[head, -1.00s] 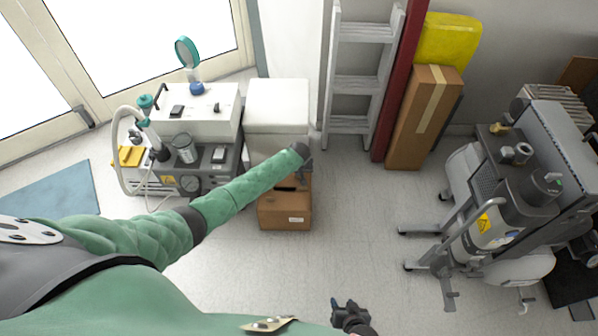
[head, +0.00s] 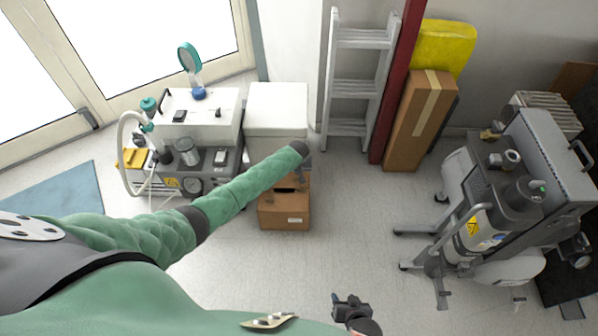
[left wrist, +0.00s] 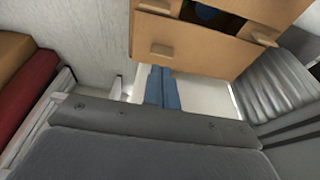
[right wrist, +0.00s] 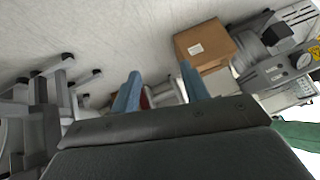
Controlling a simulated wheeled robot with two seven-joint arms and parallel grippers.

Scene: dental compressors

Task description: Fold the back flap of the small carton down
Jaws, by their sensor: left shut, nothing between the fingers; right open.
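The small brown carton (head: 284,213) stands on the floor in front of the white box, with a pale label on its front. Its top has a dark opening, partly hidden by my left arm. In the left wrist view a brown carton panel (left wrist: 205,48) with small tabs lies beside the dark opening; I cannot tell for sure that it is the back flap. My left gripper (head: 304,168) is at the carton's back right; its blue fingers (left wrist: 162,88) are together and empty, by the panel's edge. My right gripper (head: 350,308) is open and empty, well in front of the carton.
The white box (head: 277,105) stands directly behind the carton. A suction unit (head: 195,165) is at its left. A ladder (head: 356,85), a tall carton (head: 415,120) and a grey compressor (head: 490,215) are to the right. The floor right of the carton is clear.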

